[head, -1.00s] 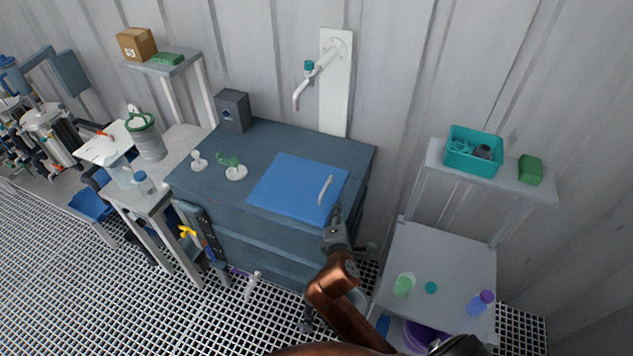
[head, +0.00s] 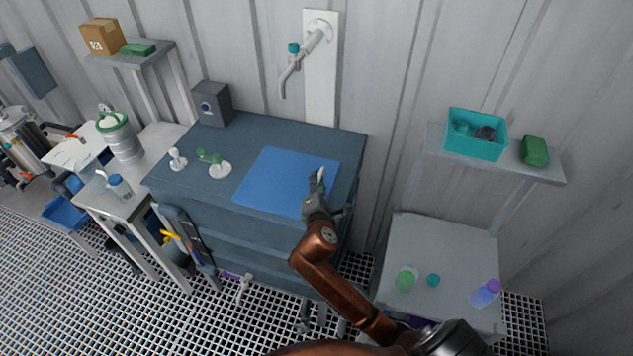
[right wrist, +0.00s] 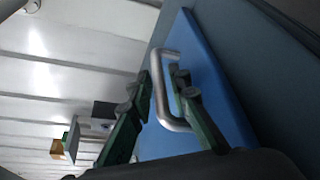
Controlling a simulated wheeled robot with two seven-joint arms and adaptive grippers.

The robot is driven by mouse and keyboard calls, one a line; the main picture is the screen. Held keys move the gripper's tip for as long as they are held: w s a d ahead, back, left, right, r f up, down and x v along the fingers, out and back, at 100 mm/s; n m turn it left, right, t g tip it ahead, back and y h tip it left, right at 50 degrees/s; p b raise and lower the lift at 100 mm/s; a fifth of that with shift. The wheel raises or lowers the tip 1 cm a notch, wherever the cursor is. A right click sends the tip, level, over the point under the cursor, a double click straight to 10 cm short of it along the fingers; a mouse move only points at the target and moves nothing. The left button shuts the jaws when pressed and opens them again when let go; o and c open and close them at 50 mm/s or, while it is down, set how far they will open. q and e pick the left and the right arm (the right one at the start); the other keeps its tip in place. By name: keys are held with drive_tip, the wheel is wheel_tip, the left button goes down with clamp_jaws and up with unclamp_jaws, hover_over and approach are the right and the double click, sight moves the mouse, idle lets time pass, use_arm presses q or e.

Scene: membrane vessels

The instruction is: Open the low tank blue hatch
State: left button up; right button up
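The blue hatch (head: 275,182) lies flat and closed on top of the low dark blue tank (head: 255,135). Its pale metal handle (head: 321,177) stands near the hatch's right edge and is partly hidden by my right gripper (head: 316,186). In the right wrist view the handle (right wrist: 159,92) passes between the two fingers of the right gripper (right wrist: 160,88). One finger is outside the handle and the other is inside its loop. The fingers are apart, with a visible gap to the bar. My left gripper is not in view.
A wall tap (head: 296,62) hangs behind the tank. A grey box (head: 212,104) and small white and green fittings (head: 215,165) stand on the tank's left part. A side table (head: 440,255) with bottles stands at the right, below a shelf with a teal bin (head: 476,145).

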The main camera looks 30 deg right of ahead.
drive_tip(key=shift+w, duration=0.1)
clamp_jaws()
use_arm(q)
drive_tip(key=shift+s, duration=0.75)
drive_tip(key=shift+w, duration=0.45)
